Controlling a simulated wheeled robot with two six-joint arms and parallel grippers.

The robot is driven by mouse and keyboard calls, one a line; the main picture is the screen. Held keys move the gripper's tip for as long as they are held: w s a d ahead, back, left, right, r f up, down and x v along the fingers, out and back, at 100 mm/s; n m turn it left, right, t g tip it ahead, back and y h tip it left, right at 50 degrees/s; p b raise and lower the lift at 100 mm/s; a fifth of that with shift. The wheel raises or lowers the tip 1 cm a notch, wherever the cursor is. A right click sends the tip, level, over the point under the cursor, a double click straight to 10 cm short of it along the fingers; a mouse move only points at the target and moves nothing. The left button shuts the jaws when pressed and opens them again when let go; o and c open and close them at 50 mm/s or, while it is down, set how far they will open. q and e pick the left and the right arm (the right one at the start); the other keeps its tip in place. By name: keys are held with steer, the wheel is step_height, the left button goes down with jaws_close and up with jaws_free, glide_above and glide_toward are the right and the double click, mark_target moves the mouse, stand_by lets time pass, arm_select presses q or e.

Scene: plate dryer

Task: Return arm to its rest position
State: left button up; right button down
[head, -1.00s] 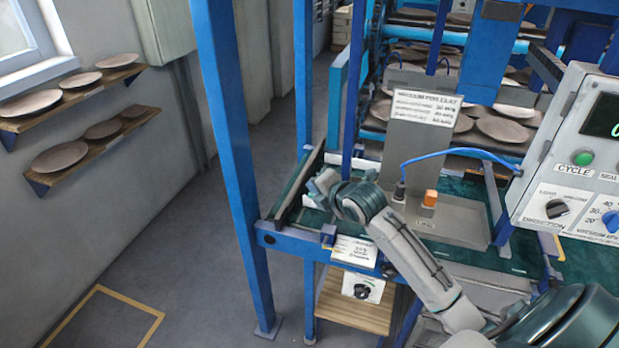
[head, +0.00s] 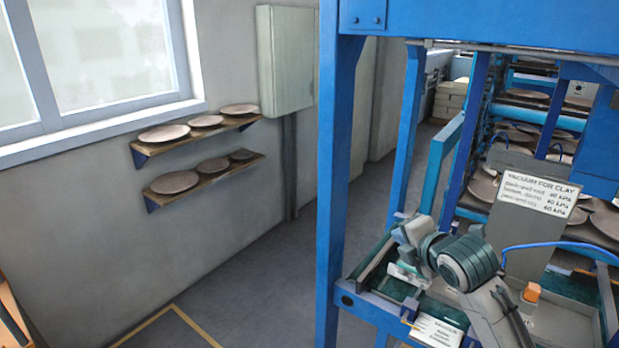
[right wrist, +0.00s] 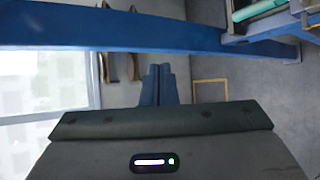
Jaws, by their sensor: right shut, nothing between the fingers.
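My right arm comes in from the lower right of the head view. Its right gripper (head: 405,250) is over the left end of the green-topped machine table (head: 370,285), behind the dark ringed wrist. In the right wrist view the two blue fingers (right wrist: 158,84) lie side by side, shut, with nothing between them. Beyond them are grey floor and a blue beam (right wrist: 110,34). The fingertips are hard to make out in the head view. My left gripper is in neither current view.
A blue post (head: 340,180) stands in front of the table's left end. An orange-topped fitting (head: 532,292) and a vacuum sign (head: 537,190) are right of my wrist. Wall shelves (head: 205,180) hold several plates. The floor (head: 260,290) left of the post is clear.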

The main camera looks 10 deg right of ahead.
steer(key=s+a+f+m+g, duration=0.1)
steer(key=s+f+m+g, duration=0.1)
steer(key=s+f+m, duration=0.45)
steer(key=s+a+f+m+g, duration=0.2)
steer(key=s+f, duration=0.1)
steer(key=f, duration=0.6)
steer(key=s+a+f+m+g, duration=0.1)
steer(key=s+f+m+g, duration=0.1)
steer(key=s+f+m, duration=0.35)
steer(key=s+a+f+m+g+h, duration=0.1)
steer(key=s+f+m+g, duration=0.15)
steer(key=s, duration=0.65)
steer(key=s+a+f+m+g, duration=0.1)
steer(key=s+f+m, duration=0.4)
steer(key=s, duration=0.2)
steer(key=d+f+g+b, duration=0.1)
steer(key=d+f+b, duration=0.2)
steer(key=f, duration=3.1)
steer(key=s+d+f+g+b, duration=0.1)
steer(key=s+f+b, duration=0.1)
steer(key=s+f, duration=1.6)
step_height(320, 180, down, 3)
steer(key=shift+s+d+r+b, duration=0.2)
steer(key=shift+s+b, duration=0.2)
